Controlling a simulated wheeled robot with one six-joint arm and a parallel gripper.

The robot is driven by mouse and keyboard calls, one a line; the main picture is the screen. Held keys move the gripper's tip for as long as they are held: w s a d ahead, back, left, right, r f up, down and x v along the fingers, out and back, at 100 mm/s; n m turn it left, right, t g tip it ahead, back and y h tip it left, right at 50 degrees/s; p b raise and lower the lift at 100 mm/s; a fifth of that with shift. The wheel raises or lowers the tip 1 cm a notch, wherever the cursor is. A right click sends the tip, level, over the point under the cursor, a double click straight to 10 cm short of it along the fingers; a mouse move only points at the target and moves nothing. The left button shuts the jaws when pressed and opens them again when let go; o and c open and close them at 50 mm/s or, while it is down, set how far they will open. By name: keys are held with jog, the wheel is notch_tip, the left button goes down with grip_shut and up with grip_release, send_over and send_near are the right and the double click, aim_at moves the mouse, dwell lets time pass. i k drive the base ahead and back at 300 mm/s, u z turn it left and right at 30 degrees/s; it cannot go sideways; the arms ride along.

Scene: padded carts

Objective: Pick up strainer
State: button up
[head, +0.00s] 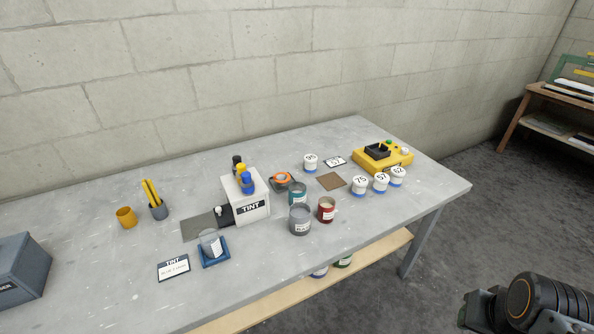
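No object is clearly recognisable as the strainer. One candidate is a small round piece with an orange rim (282,178) on a dark square pad, behind the teal can on the grey table. Another is a pale, upright, partly see-through piece (210,241) in a blue square holder near the front edge; its details are too small to tell. My gripper (478,309) shows only in part at the lower right, beyond the table's right end and far from both. Its fingers are not clear, and nothing is seen held in it.
A white TINT box (242,204) with bottles on top stands mid-table (342,262). Grey (300,221), red (326,210) and teal (297,194) cans stand close beside the orange-rimmed piece. Several numbered white pots and a yellow scale (368,164) are at right.

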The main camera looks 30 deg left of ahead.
aim_at(281, 178)
jog(key=u, duration=0.3)
jog(key=i, duration=0.75)
jog(key=u, duration=1.1)
jog(key=i, duration=0.5)
jog(key=u, duration=0.45)
